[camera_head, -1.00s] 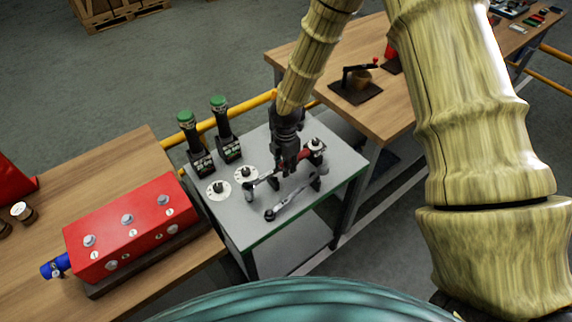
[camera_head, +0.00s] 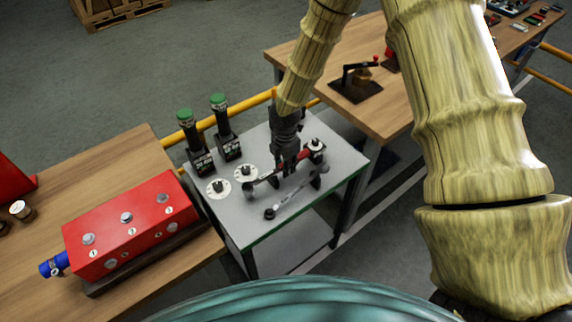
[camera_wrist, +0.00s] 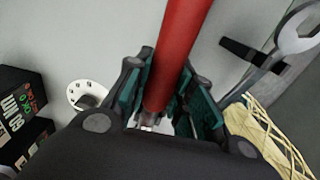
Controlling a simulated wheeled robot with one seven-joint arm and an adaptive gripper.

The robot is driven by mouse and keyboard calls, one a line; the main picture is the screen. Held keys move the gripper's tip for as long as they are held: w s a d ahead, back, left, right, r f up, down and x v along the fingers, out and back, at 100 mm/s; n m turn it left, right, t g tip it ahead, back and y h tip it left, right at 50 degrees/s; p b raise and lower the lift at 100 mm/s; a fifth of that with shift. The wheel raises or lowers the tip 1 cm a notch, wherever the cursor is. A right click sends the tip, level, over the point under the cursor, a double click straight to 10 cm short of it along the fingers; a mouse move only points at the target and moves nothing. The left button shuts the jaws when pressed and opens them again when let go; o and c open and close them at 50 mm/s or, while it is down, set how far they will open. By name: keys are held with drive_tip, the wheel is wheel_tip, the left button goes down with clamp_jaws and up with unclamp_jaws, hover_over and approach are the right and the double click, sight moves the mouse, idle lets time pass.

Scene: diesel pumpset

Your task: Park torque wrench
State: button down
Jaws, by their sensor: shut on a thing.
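My gripper (camera_head: 288,160) is shut on the red handle of the torque wrench (camera_wrist: 178,45), which lies between its teal pads in the wrist view. In the head view the wrench slants over the grey cart top (camera_head: 232,222), its dark head end (camera_head: 252,182) toward the lower left near a white dial disc. Its other end reaches toward a round knob-like piece (camera_head: 316,146). Whether the wrench touches a support is hidden. A silvery spanner-like tool (camera_head: 292,200) lies lower on the cart; an open-ended spanner (camera_wrist: 292,40) shows at the right in the wrist view.
Two black units with green-topped handles (camera_head: 196,143) stand at the cart's back left. Two white discs (camera_head: 218,188) lie before them. A red box with bolts (camera_head: 130,225) is on the left bench. A yellow rail (camera_head: 255,102) runs behind the cart. A wooden bench (camera_head: 385,112) stands right.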

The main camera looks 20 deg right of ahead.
drive_tip(key=shift+f, duration=0.5)
drive_tip(key=c, duration=1.2)
unclamp_jaws()
drive_tip(key=shift+o, duration=0.2)
wheel_tip(320, 180, up, 12)
